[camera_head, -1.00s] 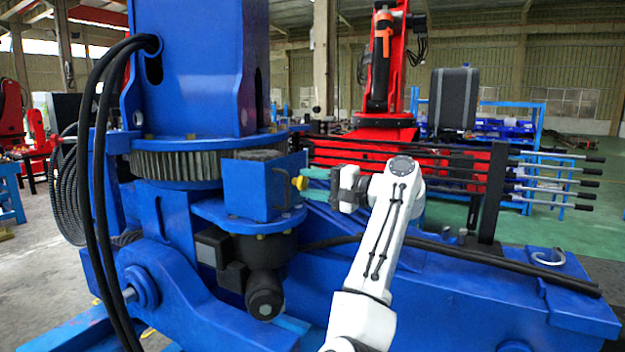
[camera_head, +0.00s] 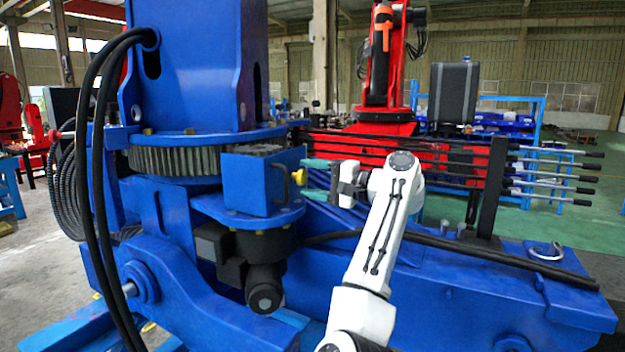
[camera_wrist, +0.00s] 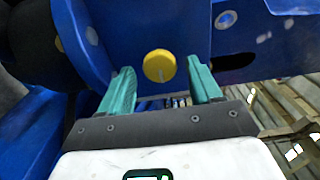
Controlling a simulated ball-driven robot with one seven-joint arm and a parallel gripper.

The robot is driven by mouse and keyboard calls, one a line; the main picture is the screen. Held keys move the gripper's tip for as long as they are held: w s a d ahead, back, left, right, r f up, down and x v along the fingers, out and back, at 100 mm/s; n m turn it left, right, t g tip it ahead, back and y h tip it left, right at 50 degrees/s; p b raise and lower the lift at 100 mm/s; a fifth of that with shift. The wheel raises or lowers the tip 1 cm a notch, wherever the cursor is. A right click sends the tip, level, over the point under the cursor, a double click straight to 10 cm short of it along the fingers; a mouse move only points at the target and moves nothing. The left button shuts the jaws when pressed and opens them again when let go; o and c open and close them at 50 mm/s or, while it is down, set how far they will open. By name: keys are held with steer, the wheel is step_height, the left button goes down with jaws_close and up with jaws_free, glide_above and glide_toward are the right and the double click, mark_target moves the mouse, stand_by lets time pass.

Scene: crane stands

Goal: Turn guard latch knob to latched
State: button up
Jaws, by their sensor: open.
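The guard latch knob (camera_head: 299,177) is small and yellow. It sticks out from the right side of the blue guard box (camera_head: 255,184). In the wrist view the knob (camera_wrist: 158,64) is a round disc with a short pale mark on its lower part. My gripper (camera_head: 307,179) is open, with teal fingers pointing at the knob from the right. In the wrist view the gripper (camera_wrist: 160,80) has one finger on each side of the knob, with gaps on both sides. I cannot tell whether the knob is latched.
A toothed ring (camera_head: 180,161) and a dark motor (camera_head: 265,285) are close to the box. A long blue beam (camera_head: 450,290) runs below my arm, with a black hose (camera_head: 480,252) along it. Black cables (camera_head: 92,180) hang at the left.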

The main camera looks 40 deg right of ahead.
steer(key=b+v, duration=0.3)
steer(key=v, duration=0.7)
steer(key=shift+s, duration=0.4)
steer(key=shift+d, duration=0.1)
